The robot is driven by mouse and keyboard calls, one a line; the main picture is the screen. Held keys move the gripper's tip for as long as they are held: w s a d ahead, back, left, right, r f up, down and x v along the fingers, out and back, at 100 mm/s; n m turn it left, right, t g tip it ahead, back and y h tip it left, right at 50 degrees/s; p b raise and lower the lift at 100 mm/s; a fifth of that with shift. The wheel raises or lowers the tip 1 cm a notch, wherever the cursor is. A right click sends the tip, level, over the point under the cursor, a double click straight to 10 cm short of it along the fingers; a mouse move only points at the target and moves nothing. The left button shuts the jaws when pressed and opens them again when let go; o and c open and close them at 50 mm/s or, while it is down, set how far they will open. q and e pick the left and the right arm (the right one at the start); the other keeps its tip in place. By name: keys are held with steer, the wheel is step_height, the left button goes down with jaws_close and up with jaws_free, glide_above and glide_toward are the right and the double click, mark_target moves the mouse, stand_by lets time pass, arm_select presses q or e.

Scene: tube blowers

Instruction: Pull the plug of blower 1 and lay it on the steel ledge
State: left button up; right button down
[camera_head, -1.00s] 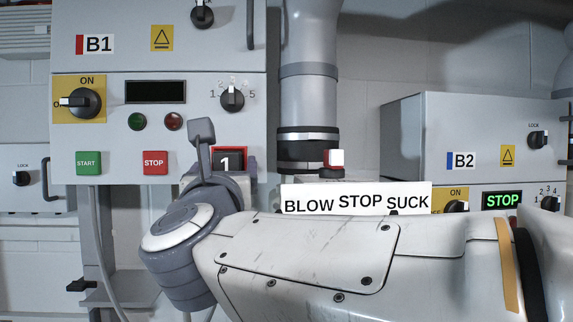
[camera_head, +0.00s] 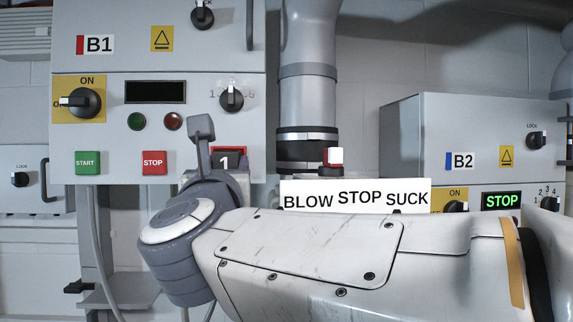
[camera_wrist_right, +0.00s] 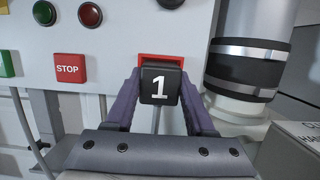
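The plug of blower 1 is a black block marked "1" (camera_head: 226,161) below the B1 panel, against a red-framed socket (camera_head: 238,151). The right wrist view shows the plug (camera_wrist_right: 160,84) in front of its red frame (camera_wrist_right: 160,58), with a grey cable hanging below. My right gripper (camera_wrist_right: 161,82) has one finger on each side of the plug, very close to its sides. I cannot tell whether the fingers press on it. In the head view my right gripper (camera_head: 218,150) partly covers the plug. A grey steel ledge (camera_head: 125,298) shows low at left. My left gripper is out of view.
The B1 panel (camera_head: 158,62) carries knobs, lamps, a START button (camera_head: 88,162) and a STOP button (camera_head: 154,162). A grey pipe (camera_head: 308,100) stands to its right. A "BLOW STOP SUCK" sign (camera_head: 355,197) and the B2 box (camera_head: 430,130) are farther right.

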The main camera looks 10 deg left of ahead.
mark_target(226, 156)
stand_by(0.4)
steer(key=shift+s+d+b, duration=0.3)
steer(key=shift+s+b, duration=0.15)
steer(key=shift+s, duration=0.55)
steer(key=shift+s+d+b, duration=0.25)
steer(key=shift+s+b, duration=0.25)
steer(key=shift+s, duration=0.5)
steer(key=shift+s+d+b, duration=0.3)
steer(key=shift+s+b, duration=0.15)
steer(key=shift+s, duration=0.55)
steer(key=shift+w, duration=0.1)
steer(key=x, duration=0.1)
steer(key=p+x, duration=0.1)
steer(key=x, duration=0.1)
steer(key=p+x, duration=0.1)
steer(key=shift+w+a+f, duration=0.1)
steer(key=shift+w+f, duration=0.25)
steer(key=shift+w+a+f, duration=0.1)
steer(key=shift+w+a, duration=0.05)
steer(key=shift+w, duration=0.25)
